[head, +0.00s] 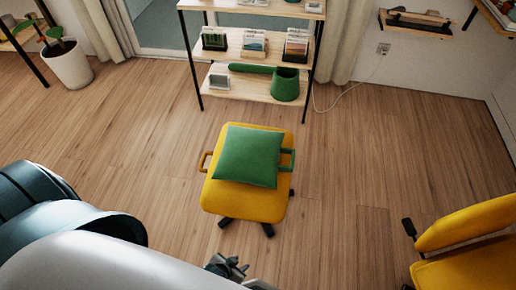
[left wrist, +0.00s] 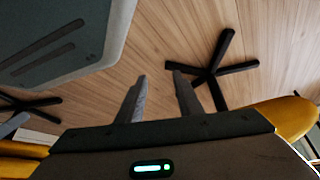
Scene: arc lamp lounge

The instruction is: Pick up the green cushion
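The green cushion (head: 249,156) lies on the seat of a yellow stool-like chair (head: 245,201) in the middle of the head view. It looks slightly rotated on the seat, with nothing on top of it. My left gripper (head: 228,265) shows at the bottom of the head view, nearer to me than the chair and apart from the cushion. In the left wrist view its two fingers (left wrist: 159,78) are spread with only floor seen between them, so it is open and empty. The cushion is not seen in that view. My right gripper is in neither view.
A shelf unit (head: 257,94) with a green watering can (head: 286,85) stands behind the chair. Another yellow chair (head: 470,245) is at the lower right. A potted plant (head: 68,66) stands at the upper left.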

